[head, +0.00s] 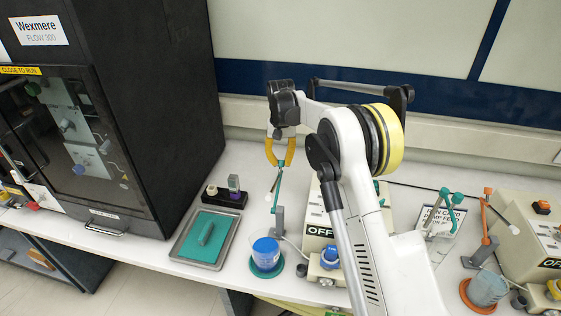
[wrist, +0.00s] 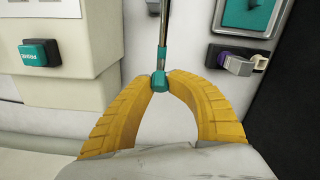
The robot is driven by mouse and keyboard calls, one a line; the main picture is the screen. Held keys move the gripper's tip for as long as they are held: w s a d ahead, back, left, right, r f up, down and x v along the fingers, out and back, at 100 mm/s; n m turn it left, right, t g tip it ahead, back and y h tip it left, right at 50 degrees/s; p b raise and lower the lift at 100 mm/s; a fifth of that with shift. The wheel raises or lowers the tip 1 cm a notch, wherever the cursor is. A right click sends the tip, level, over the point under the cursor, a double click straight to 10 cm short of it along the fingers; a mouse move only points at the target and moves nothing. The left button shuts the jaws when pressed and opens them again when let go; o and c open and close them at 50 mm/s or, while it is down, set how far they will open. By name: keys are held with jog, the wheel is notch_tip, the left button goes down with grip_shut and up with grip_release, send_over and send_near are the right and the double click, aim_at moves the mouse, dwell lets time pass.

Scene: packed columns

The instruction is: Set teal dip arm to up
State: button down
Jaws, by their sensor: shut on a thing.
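The teal dip arm (head: 278,184) rises steeply from a grey post (head: 279,222) in the head view. A thin pale probe hangs beside it. My gripper (head: 280,163) has its yellow fingers shut on the teal tip of the arm. In the wrist view my gripper (wrist: 159,82) closes from both sides on the teal knob (wrist: 158,80), with a metal rod running away from it. A beaker with blue contents (head: 265,250) stands on a teal round pad by the post, below the arm.
A control box marked OFF (head: 319,232) stands right of the post, partly behind my arm. A tray with a teal pad (head: 208,238) and a small black rack (head: 225,196) lie left. A tall black cabinet (head: 160,110) stands farther left. An orange dip arm (head: 487,222) is at right.

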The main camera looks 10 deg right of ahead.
jog(key=shift+w, duration=0.15)
jog(key=c, duration=1.3)
grip_release()
jog(key=shift+d+f, duration=0.1)
jog(key=shift+o, duration=0.2)
notch_tip(320, 180, up, 12)
jog(key=shift+w, duration=0.15)
